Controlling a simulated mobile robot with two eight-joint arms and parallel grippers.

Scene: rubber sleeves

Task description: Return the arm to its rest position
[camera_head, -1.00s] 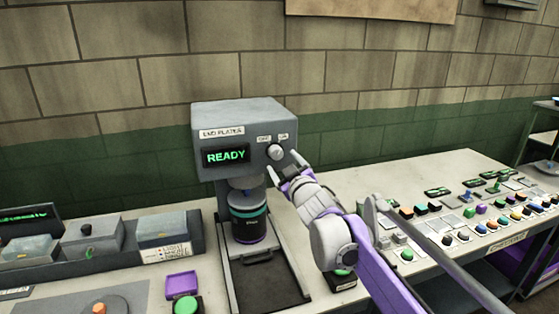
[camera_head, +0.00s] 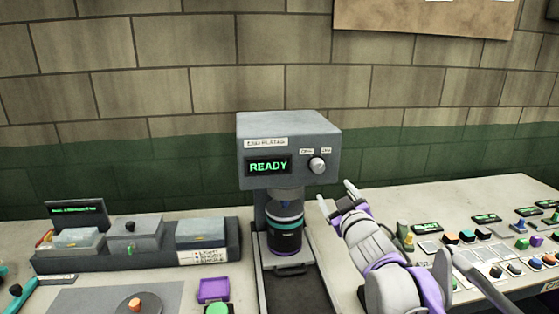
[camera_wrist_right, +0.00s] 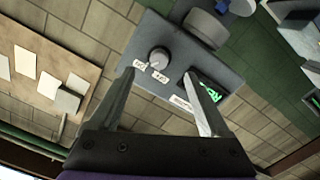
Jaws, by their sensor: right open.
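My right gripper (camera_head: 336,196) is open and empty, to the right of and below the machine's knob (camera_head: 317,165). In the right wrist view its two fingers (camera_wrist_right: 165,100) are spread, with the knob (camera_wrist_right: 159,57) seen beyond them and not touched. The grey machine (camera_head: 290,130) has a lit display (camera_head: 268,167) reading READY. A dark cylinder with a teal band (camera_head: 284,228) stands upright under its head. My left gripper is not in view.
A dark tray with grey boxes (camera_head: 140,262) stands on the left of the bench. A purple tray (camera_head: 213,290) and a green button (camera_head: 217,308) sit in front. Several coloured buttons and switches (camera_head: 500,236) crowd the right bench. A brick wall stands behind.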

